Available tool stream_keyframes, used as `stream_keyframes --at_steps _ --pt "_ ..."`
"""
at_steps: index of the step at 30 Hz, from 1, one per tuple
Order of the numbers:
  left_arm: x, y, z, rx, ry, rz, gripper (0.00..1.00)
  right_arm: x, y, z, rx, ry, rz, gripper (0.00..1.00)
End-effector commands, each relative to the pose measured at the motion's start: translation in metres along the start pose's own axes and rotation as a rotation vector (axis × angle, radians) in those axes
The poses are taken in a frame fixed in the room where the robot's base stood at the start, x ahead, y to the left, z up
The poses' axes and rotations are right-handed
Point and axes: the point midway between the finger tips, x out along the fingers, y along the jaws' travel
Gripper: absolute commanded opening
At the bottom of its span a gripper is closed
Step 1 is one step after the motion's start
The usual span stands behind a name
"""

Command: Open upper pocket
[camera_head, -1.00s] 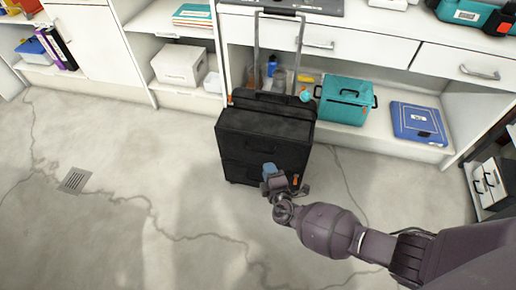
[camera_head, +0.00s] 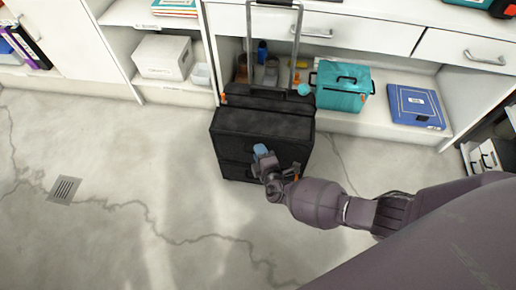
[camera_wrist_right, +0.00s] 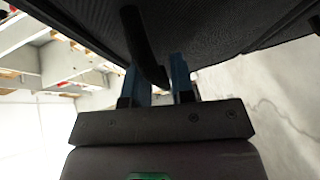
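A black case (camera_head: 262,122) with a tall metal pull handle stands upright on the floor, with an upper and a lower front section. The upper pocket (camera_head: 235,148) looks closed. My right gripper (camera_head: 260,150) is at the front of the upper section. In the right wrist view, a dark curved strap or handle (camera_wrist_right: 143,45) reaches down between the blue fingers of my right gripper (camera_wrist_right: 161,80). A narrow gap separates the fingers. I cannot tell whether they press on the strap. My left gripper is not in view.
White shelving stands close behind the case. It holds a teal bag (camera_head: 342,90), a blue box (camera_head: 415,106) and a white box (camera_head: 164,58). The grey floor is clear around the case, with a drain grate (camera_head: 63,190) at left.

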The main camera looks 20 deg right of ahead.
Motion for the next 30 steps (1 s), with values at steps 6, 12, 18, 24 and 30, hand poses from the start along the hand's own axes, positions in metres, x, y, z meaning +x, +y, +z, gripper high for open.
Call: stream_keyframes --at_steps 6,12,18,24,30 --pt "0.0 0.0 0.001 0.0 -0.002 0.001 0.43 0.0 0.0 0.0 0.0 0.0 -0.001 0.22" --pt "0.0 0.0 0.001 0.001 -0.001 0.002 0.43 0.0 0.0 0.0 0.0 0.0 -0.001 0.0" --pt "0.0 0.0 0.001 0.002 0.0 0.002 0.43 0.0 -0.001 0.0 0.0 0.0 -0.001 0.0" --pt "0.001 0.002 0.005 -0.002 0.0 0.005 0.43 -0.005 -0.006 -0.002 0.001 0.0 -0.005 0.0" --pt "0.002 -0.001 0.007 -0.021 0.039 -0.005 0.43 -0.02 -0.019 -0.009 0.002 0.0 -0.011 0.0"
